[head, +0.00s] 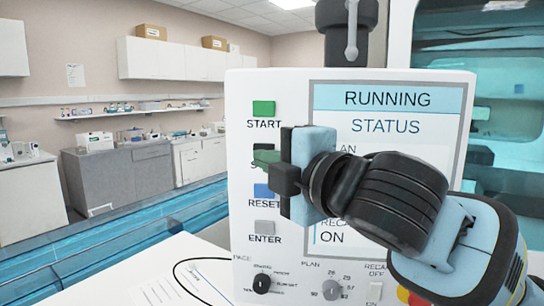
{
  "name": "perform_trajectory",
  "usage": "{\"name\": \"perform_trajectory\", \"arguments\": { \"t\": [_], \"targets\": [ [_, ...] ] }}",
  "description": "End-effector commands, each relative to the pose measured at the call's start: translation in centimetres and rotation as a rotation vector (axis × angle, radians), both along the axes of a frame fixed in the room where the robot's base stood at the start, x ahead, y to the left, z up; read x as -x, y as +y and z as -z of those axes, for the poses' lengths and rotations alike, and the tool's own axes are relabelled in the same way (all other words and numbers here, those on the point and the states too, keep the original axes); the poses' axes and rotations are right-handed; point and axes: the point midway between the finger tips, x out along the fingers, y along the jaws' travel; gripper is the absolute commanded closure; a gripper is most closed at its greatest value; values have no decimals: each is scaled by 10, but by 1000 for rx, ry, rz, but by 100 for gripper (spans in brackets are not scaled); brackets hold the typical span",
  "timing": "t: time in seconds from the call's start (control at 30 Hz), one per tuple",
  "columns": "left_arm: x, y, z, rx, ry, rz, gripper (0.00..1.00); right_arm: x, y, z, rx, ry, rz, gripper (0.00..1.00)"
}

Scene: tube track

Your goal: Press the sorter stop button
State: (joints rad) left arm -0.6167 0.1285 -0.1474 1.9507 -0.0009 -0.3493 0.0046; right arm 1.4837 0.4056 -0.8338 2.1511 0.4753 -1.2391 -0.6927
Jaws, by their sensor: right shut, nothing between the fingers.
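The control panel (240,100) is white and upright, with a column of labelled buttons. Between START and RESET sits a dark green button (265,156), in the place of the stop button. Its label is mostly covered, with only the first letter S readable. My right gripper (283,178) is shut and empty, in front of the panel just right of and below this button. It hides part of the button and its label. I cannot tell whether its fingertips touch the button. The display (387,97) reads RUNNING. My left gripper is not in view.
The green START button (263,108) is above, the blue RESET button (263,190) and grey ENTER button (264,227) below. A black PACE knob (262,283) and PLAN knob (331,289) sit at the panel's bottom. A white table (110,280) is at lower left.

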Motion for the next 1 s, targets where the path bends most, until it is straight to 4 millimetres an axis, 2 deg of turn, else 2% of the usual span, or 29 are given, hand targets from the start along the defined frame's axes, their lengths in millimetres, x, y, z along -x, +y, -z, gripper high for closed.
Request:
{"name": "perform_trajectory", "arguments": {
  "t": [0.1, 0.23, 0.67, 0.87, 1.0],
  "targets": [
    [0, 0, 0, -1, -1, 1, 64, -15, -4, 0, -1, 3, 2, 100],
    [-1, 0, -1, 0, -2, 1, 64, -23, -5, 0, 0, 1, 1, 100],
    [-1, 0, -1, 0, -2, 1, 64, -27, -6, 0, 0, 1, 0, 100],
    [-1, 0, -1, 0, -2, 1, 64, -42, -9, 0, 0, 1, 3, 100],
    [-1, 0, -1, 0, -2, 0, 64, -44, -11, 0, 1, 1, 5, 100]
  ]
}}
